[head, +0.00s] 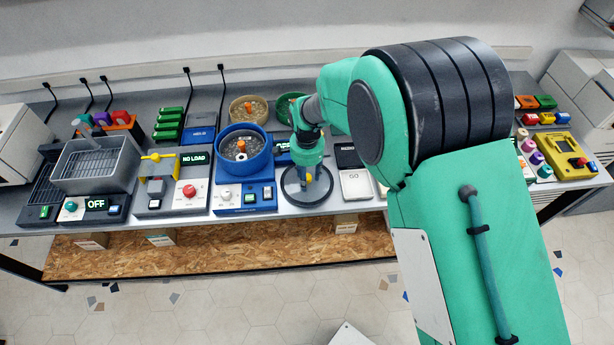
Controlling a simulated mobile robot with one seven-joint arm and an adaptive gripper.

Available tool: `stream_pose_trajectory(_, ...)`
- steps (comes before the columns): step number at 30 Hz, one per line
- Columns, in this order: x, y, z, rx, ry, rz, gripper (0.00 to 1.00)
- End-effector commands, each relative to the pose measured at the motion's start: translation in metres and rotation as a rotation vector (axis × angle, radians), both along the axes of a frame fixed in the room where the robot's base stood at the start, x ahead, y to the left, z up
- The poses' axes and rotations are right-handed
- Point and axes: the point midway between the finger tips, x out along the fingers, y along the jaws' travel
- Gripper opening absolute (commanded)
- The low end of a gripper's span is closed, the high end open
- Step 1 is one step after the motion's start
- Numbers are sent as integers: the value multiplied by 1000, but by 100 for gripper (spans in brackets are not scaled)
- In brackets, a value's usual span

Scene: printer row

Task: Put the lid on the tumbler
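The tumbler is a blue round bowl (219,153) with grey media and an orange centre post, on a blue base with a display. It is open on top. A round lid with a dark rim (285,193) is to the right of the tumbler's base, near the table's front edge. My gripper (308,180) points down at the lid's middle. The fingers are small and partly merge with the lid, so I cannot tell whether they are shut on it, or whether the lid rests on the table or hangs just above it.
A tan bowl (234,105) and a green bowl (284,104) stand behind the tumbler. A machine reading NO LOAD (194,158) is at its left, a grey basket (95,180) further left. A scale (356,185) is right of the lid. My arm hides the table's middle right.

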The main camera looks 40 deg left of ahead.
Motion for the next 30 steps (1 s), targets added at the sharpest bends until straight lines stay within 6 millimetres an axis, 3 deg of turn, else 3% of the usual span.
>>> stream_pose_trajectory(13,0,0,-1,0,0,0,43)
stream_pose_trajectory(20,0,1,27,2,-1,0,43)
stream_pose_trajectory(30,0,1,87,2,-1,0,43)
